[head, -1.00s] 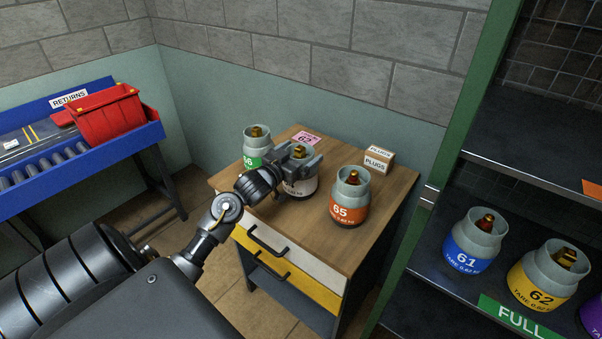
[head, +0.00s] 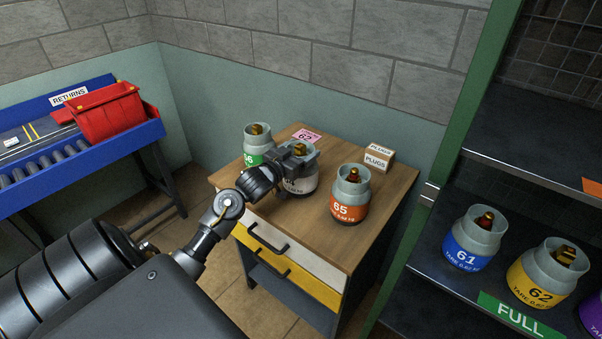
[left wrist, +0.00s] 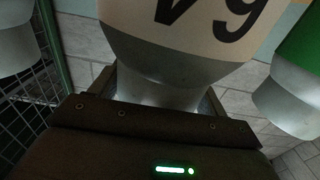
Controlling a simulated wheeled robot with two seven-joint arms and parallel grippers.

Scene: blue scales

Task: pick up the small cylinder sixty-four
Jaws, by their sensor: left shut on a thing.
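The small cylinder sixty-four (head: 302,184), grey with a whitish label band, is at the left middle of the wooden cabinet top. My left gripper (head: 297,158) is shut on it near its grey collar and hides part of the label. In the left wrist view the cylinder (left wrist: 175,55) fills the middle, its number upside down, with its grey end between the jaws. I cannot tell whether its base touches the top. My right gripper is not in view.
Green cylinder 66 (head: 252,155) stands close behind left, and orange cylinder 65 (head: 349,205) to the right. A plugs box (head: 378,160) and a pink card (head: 306,136) lie at the back. The cabinet top's (head: 385,205) right side is clear. A shelf holds cylinders 61 (head: 474,243) and 62 (head: 546,278).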

